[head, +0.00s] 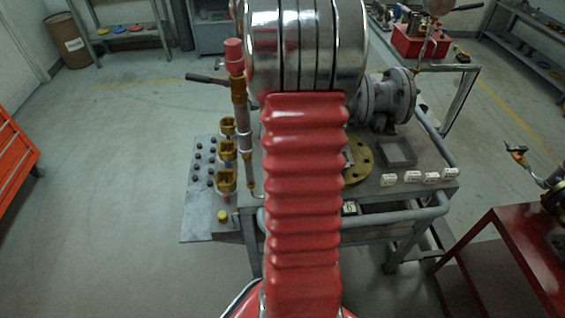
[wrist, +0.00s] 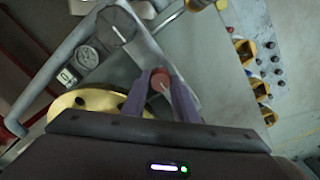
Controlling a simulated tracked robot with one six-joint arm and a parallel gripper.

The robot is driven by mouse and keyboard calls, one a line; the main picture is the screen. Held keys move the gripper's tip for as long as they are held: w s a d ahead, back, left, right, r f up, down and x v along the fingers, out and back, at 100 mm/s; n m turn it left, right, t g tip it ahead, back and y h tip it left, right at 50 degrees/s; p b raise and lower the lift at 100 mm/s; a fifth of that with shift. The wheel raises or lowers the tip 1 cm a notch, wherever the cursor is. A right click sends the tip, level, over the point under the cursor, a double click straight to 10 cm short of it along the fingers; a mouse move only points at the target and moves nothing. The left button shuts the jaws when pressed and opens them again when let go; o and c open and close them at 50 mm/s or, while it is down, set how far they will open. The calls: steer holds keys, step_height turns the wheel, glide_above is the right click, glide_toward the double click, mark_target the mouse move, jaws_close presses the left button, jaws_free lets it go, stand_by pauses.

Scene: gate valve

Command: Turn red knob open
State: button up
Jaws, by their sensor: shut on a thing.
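The red knob (wrist: 160,79) shows in the wrist view, round with a pale pointer line on its face. My gripper (wrist: 161,90) has its two purple fingers on either side of the knob, shut on it, with the knob between the tips. The lower part of the knob and its mount are partly hidden by the fingers. In the head view my red ribbed arm covers the middle of the bench, and neither the gripper nor this knob can be made out there.
A grey dial (wrist: 117,25) with a white pointer and a round gauge (wrist: 87,57) lie close by at the upper left. A brass flange (wrist: 88,103) is left of the fingers. In the head view, a red-topped upright pipe (head: 234,55) stands left of my arm.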

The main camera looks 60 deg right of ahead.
steer(key=shift+n, duration=0.4)
steer(key=shift+c, duration=0.4)
steer(key=n, duration=0.8)
steer(key=shift+w, duration=0.1)
steer(key=n, duration=0.4)
steer(key=shift+n, duration=0.3)
steer(key=n, duration=0.4)
steer(key=shift+w+n, duration=0.1)
steer(key=shift+n, duration=0.2)
steer(key=shift+r, duration=0.1)
steer(key=o, duration=1.1)
steer(key=shift+c, duration=0.2)
